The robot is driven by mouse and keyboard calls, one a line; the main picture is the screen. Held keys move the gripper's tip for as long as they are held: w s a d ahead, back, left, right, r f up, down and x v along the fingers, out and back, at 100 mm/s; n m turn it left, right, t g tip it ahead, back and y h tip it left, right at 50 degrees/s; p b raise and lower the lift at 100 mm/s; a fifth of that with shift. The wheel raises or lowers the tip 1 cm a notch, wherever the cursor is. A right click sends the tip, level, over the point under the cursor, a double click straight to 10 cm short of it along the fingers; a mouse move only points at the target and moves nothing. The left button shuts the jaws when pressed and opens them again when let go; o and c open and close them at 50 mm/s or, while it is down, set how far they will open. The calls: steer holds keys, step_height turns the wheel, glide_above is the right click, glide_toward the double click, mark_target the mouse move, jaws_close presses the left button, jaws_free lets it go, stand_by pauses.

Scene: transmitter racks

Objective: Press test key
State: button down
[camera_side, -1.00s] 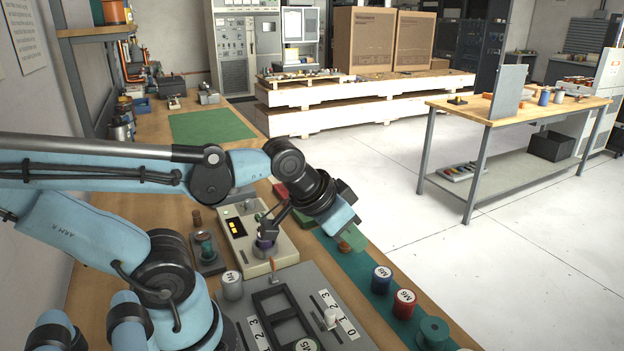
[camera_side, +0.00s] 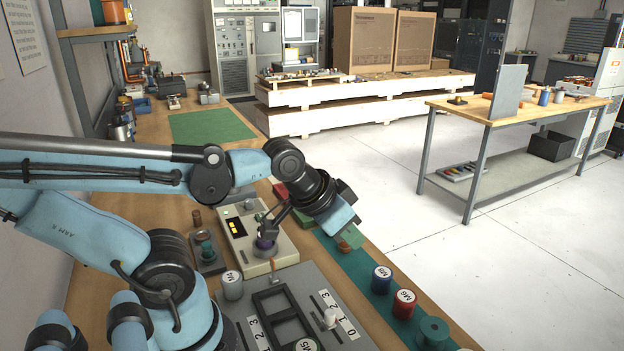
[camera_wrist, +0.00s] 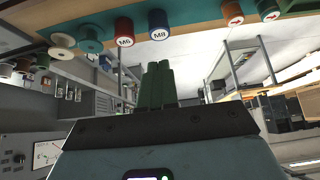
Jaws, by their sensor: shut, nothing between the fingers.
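A beige test box (camera_side: 284,252) with a dark panel and lit yellow segments (camera_side: 236,227) sits on the wooden bench. A purple coil (camera_side: 265,248) stands on it, with a dark bracket-like part over it. I cannot single out the test key; my arm and the dark part cover some of the box. My gripper (camera_side: 350,238) is tilted downward at the right side of the box, near the bench's edge. In the wrist view its green fingers (camera_wrist: 157,66) are together and empty. I cannot tell whether they touch anything.
Blue M8 (camera_side: 381,280) and red M6 (camera_side: 404,304) coils and a teal spool (camera_side: 433,332) stand on the teal strip along the bench edge. A grey panel with slots (camera_side: 300,282) lies in front of the box. A coil marked M4 (camera_side: 231,287) stands beside it.

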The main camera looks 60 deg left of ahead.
stand_by(0.7)
steer(key=n+y, duration=0.6)
steer(key=n, duration=1.1)
glide_above(258, 217)
steer(key=shift+r, duration=0.2)
steer(key=shift+f, duration=0.1)
steer(key=shift+f, duration=4.3)
steer(key=shift+f, duration=0.1)
steer(key=shift+f, duration=0.35)
